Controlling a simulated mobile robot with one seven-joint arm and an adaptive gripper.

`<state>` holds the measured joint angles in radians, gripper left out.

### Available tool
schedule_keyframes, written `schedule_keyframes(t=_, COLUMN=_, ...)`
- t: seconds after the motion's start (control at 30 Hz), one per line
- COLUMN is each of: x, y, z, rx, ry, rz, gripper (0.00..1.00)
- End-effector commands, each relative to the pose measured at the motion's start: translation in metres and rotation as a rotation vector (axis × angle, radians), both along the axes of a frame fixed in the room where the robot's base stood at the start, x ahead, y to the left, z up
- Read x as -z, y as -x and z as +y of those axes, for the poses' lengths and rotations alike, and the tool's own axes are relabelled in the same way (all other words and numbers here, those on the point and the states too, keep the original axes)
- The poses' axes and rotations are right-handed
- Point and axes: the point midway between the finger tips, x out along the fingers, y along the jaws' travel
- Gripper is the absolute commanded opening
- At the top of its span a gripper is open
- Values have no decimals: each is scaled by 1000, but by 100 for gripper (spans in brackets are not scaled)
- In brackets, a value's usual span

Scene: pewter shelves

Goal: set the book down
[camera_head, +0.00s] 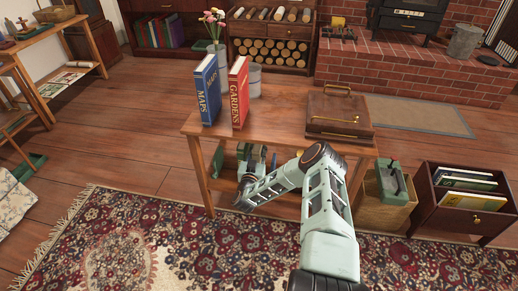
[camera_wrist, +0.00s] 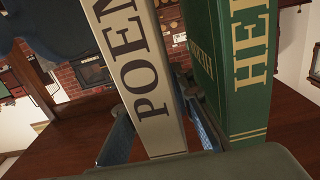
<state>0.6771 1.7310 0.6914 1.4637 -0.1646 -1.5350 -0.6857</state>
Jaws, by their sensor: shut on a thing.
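A cream book lettered POEM (camera_wrist: 148,90) stands nearly upright between the fingers of my gripper (camera_wrist: 160,128) in the wrist view. The fingers have blue inner faces and are shut on it, one on each side. A green book with gold lettering (camera_wrist: 240,75) stands close on its right, beside the right finger. The book's lower end is near a dark wooden surface (camera_wrist: 65,145); I cannot tell whether it touches. In the head view my arm reaches under the front of the wooden table (camera_head: 285,100), and the held book is not clearly seen there.
On the tabletop stand a blue MAPS book (camera_head: 207,90) and a red GARDENS book (camera_head: 238,92); a brown leather case (camera_head: 338,112) lies to the right. A box of folders (camera_head: 462,200) stands right of the table. Patterned rug (camera_head: 150,235) covers the floor in front.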

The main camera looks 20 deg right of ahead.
Motion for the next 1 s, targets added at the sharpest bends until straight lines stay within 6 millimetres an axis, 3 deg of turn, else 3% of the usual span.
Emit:
schedule_keyframes(t=0.07, x=1, y=-1, z=0, rx=0, ry=3, rz=-4, gripper=0)
schedule_keyframes(t=0.1, x=3, y=0, z=0, rx=0, ry=1, rz=1, gripper=23)
schedule_keyframes(t=0.17, x=2, y=0, z=0, rx=0, ry=0, rz=0, gripper=28)
schedule_keyframes(t=0.57, x=-2, y=5, z=5, rx=-2, ry=0, rz=2, gripper=28)
schedule_keyframes(t=1.0, x=-2, y=78, z=54, rx=-3, ry=-1, rz=4, gripper=28)
